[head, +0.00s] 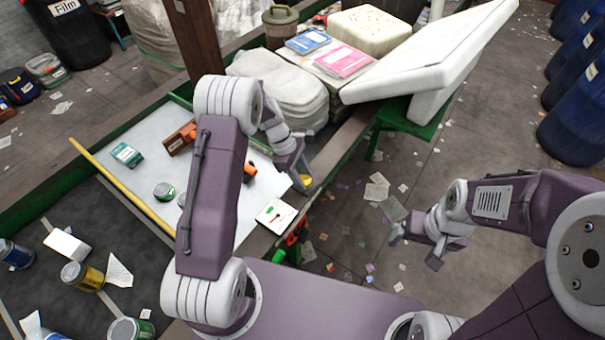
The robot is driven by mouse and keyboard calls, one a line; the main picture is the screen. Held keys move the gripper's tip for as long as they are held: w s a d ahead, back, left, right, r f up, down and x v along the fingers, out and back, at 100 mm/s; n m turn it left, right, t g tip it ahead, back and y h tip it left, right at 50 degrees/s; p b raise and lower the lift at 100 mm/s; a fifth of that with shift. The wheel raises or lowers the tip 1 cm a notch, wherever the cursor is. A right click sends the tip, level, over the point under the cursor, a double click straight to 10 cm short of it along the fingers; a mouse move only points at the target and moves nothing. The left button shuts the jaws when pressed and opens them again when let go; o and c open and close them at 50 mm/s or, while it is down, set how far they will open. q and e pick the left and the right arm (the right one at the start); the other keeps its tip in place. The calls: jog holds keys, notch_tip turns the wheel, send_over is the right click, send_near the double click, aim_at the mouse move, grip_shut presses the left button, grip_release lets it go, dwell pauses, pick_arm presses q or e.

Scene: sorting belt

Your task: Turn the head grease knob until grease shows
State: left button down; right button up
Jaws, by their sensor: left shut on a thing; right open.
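My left gripper (300,181) reaches down at the right edge of the grey-white sheet, near the belt frame's end. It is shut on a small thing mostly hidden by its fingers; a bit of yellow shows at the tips. I cannot tell whether this is the grease knob, and I make out no grease. My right gripper (418,247) is open and empty, over the floor to the right of the belt.
A yellow bar (122,190) crosses the belt. A teal box (127,155) and cans lie left. A white slab (430,55) leans at the back. Blue barrels (575,120) stand right.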

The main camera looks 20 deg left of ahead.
pick_arm(q)
jog(key=shift+w+m+g+p, duration=0.1)
jog(key=shift+m+g+p, duration=0.45)
jog(key=shift+m, duration=1.15)
jog(key=shift+g, duration=0.25)
jog(key=shift+y, duration=0.3)
jog(key=c, duration=0.8)
grip_release()
jog(key=shift+c, duration=0.2)
jog(key=b+v, duration=0.2)
jog(key=v, duration=0.7)
